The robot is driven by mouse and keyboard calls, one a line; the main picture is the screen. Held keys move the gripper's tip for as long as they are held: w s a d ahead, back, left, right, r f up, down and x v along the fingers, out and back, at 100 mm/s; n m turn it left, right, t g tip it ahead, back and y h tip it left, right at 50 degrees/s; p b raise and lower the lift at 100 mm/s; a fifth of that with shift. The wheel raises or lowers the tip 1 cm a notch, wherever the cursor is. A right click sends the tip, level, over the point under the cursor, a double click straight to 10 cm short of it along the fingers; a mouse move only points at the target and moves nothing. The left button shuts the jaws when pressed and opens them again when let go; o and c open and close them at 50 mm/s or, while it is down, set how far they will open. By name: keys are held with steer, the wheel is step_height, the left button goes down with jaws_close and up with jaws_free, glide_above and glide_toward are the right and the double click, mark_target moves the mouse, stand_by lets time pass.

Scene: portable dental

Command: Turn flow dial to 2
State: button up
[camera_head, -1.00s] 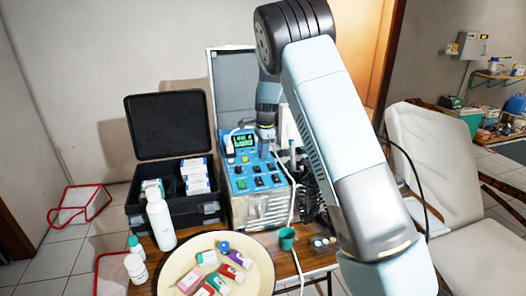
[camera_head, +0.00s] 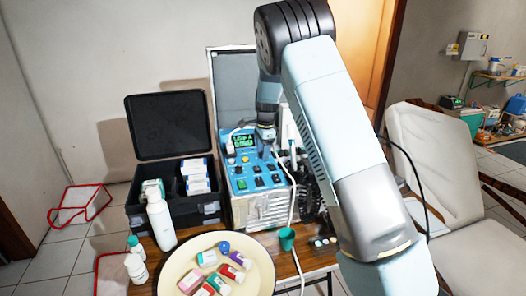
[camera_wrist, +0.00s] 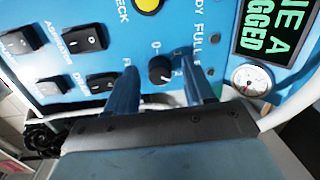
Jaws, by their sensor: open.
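The flow dial (camera_wrist: 160,70) is a small round black knob on the blue panel in the wrist view. A "0" mark shows at its upper left and a "2" at its right; its pointer is too unclear to read. My gripper (camera_wrist: 157,66) is open, one blue finger on each side of the dial, with gaps showing. I cannot tell whether either finger touches it. In the head view my gripper (camera_head: 266,137) is at the upper right of the blue control unit (camera_head: 240,185), and the dial is hidden there.
Rocker switches (camera_wrist: 92,38), a yellow button (camera_wrist: 148,4), a gauge (camera_wrist: 250,79) and a green display (camera_wrist: 272,30) surround the dial. A black case (camera_head: 210,212), white bottle (camera_head: 160,221), cream tray (camera_head: 170,272) and green cup (camera_head: 287,238) stand near the unit.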

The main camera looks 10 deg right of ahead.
step_height(320, 180, up, 14)
steer(key=s, duration=0.1)
steer(key=shift+d+f, duration=0.2)
steer(key=shift+d, duration=0.2)
